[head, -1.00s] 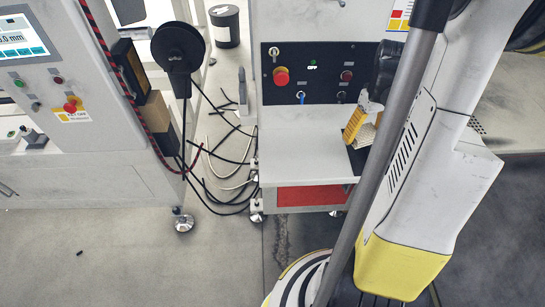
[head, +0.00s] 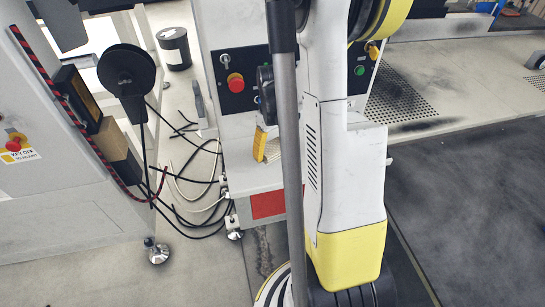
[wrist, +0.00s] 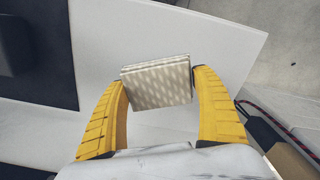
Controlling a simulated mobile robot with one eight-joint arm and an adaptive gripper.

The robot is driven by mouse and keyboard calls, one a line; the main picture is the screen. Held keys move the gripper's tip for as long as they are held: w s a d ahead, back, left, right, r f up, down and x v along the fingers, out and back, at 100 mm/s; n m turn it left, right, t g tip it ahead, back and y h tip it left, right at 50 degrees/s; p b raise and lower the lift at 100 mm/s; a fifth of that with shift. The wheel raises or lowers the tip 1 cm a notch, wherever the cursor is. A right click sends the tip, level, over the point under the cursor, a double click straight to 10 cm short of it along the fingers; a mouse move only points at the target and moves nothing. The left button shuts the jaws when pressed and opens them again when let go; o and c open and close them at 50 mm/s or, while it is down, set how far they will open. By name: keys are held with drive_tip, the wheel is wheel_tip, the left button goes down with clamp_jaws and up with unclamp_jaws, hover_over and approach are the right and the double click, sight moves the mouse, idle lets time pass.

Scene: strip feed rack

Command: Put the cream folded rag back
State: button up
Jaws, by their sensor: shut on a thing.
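The cream folded rag (wrist: 156,86) is a pale block with a light checked pattern. My gripper (wrist: 159,76) is shut on it, with a yellow ribbed finger at each side. In the head view the rag (head: 273,151) shows beside one yellow finger of my gripper (head: 265,147), in front of the grey machine. My arm hides part of the rag and the other finger there. In the wrist view the rag is over a white surface (wrist: 210,45); I cannot tell how far above it.
The grey machine has a red button (head: 236,82) and a red panel (head: 268,204) low down. Another cabinet (head: 60,205) stands at left, with a black reel (head: 126,70). Loose cables (head: 185,190) lie on the floor between them. Open dark floor (head: 460,190) lies at right.

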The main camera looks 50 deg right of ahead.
sight(273, 155)
drive_tip(key=shift+f+b, duration=0.45)
drive_tip(key=shift+f, duration=1.05)
drive_tip(key=shift+f, duration=0.15)
drive_tip(key=o, duration=1)
wheel_tip(273, 155, up, 12)
drive_tip(key=p, duration=0.4)
drive_tip(key=shift+r, duration=0.3)
drive_tip(key=s+a+r+t, duration=0.1)
drive_tip(key=a+r, duration=0.3)
drive_tip(key=a, duration=0.4)
drive_tip(key=s+a+r+n+t, duration=0.1)
drive_tip(key=s+a+r+t, duration=0.1)
drive_tip(key=a, duration=0.7)
drive_tip(key=s+a+r+t, duration=0.2)
drive_tip(key=a+r+t, duration=0.2)
drive_tip(key=a+r, duration=0.2)
drive_tip(key=shift+s+a+n, duration=0.15)
drive_tip(key=shift+a+n, duration=0.05)
drive_tip(key=shift+a, duration=0.45)
drive_tip(key=shift+s+a+n, duration=0.1)
drive_tip(key=shift+a+n, duration=0.1)
drive_tip(key=shift+a, duration=0.4)
